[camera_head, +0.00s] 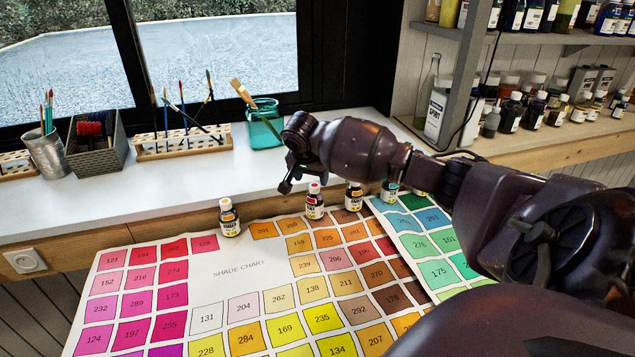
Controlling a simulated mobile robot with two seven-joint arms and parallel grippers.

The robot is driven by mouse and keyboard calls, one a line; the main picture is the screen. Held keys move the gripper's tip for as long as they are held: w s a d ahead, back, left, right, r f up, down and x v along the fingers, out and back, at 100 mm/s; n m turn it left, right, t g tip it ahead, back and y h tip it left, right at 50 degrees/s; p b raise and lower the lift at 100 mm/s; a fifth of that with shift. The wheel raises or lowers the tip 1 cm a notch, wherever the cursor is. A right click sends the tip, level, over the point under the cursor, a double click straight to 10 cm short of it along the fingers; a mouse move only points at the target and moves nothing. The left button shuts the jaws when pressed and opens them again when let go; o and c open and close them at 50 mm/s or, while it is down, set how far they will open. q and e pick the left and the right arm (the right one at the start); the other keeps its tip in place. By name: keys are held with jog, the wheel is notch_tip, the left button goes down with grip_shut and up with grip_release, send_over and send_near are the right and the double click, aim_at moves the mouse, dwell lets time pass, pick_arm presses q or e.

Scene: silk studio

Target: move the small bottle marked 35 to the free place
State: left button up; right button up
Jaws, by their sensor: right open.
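Several small bottles with dark glass and white labels stand in a row along the back edge of the shade chart (240,268). The leftmost bottle (229,219) has a yellow-orange cap and a wider gap on its right. Another bottle (314,204) has a reddish cap, and a third (353,197) a yellow-orange one. A bottle with a teal mark (389,191) stands further right, and the last is partly hidden by my arm. The label numbers are too small to tell which is 35. My right gripper (291,178) is open, above and slightly left of the reddish-capped bottle. My left gripper is out of view.
Behind the row, the white sill holds a metal brush cup (47,152), a grey basket (98,145), a wooden brush rack (180,145) and a teal jar (264,128). Shelves of bottles (540,110) stand at the back right. The sill's front left is clear.

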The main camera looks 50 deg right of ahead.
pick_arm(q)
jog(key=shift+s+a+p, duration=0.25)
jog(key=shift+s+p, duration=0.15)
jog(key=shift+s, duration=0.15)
pick_arm(e)
jog(key=v, duration=0.4)
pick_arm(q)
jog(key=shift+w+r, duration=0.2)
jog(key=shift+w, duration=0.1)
